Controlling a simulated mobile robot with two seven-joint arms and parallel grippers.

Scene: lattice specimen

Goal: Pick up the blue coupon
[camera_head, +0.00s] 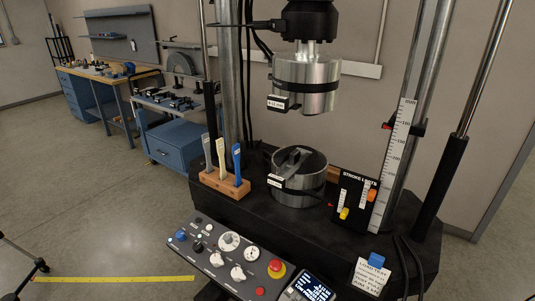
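The blue coupon (237,164) stands upright in a small wooden block (224,185) on the dark machine base, at the right end of a row of three. A cream coupon (221,158) stands beside it in the middle, and a grey-blue coupon (206,151) stands at the left end. The lower ends of the coupons are hidden in the block. Neither of my grippers shows in this view.
A metal lower cylinder (298,187) stands right of the block, below an upper cylinder (306,84). A control panel (238,257) lies in front. A stroke limits panel (354,199) and a paper sign (370,277) with a small blue block (376,260) are at right.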

